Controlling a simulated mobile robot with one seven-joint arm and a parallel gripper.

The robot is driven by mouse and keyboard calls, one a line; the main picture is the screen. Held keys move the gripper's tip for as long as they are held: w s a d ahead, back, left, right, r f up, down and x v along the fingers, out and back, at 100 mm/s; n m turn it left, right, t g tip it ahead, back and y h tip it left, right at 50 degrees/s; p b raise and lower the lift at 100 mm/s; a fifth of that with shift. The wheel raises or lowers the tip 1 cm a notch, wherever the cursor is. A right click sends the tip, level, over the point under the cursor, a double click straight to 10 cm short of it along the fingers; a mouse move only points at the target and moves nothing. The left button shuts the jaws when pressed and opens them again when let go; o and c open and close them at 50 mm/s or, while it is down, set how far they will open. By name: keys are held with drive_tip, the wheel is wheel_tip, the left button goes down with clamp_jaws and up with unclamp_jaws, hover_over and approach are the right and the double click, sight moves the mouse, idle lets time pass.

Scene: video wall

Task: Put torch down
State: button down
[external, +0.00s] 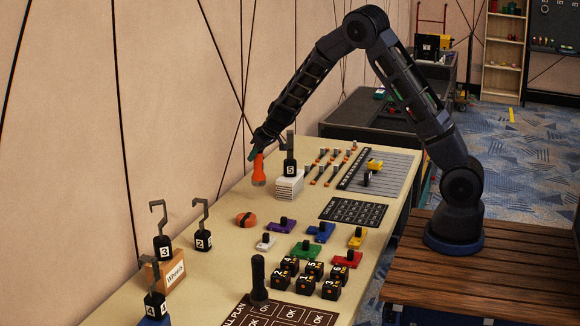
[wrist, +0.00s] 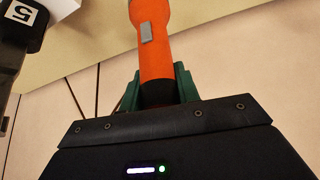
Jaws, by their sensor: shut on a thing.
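The torch (external: 258,171) is orange with a dark section, and hangs roughly upright from my gripper (external: 264,148) near the far wall side of the table (external: 214,207). In the external view its lower end is close to the tabletop; I cannot tell if it touches. In the wrist view the orange torch (wrist: 155,45) has a grey switch on its side, and the green fingers of my gripper (wrist: 160,88) are closed on its dark section. The torch's far end is cut off at the top of the wrist view.
A black hooked block marked 5 (external: 290,167) stands on a white box (external: 289,186) just right of the torch; it also shows in the wrist view (wrist: 18,22). An orange and black object (external: 246,219) lies nearer. Bare tabletop lies left of the torch.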

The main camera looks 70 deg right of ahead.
sight(257, 179)
drive_tip(key=shift+f, duration=5.15)
drive_tip(key=c, duration=1)
unclamp_jaws()
drive_tip(key=shift+f, duration=0.15)
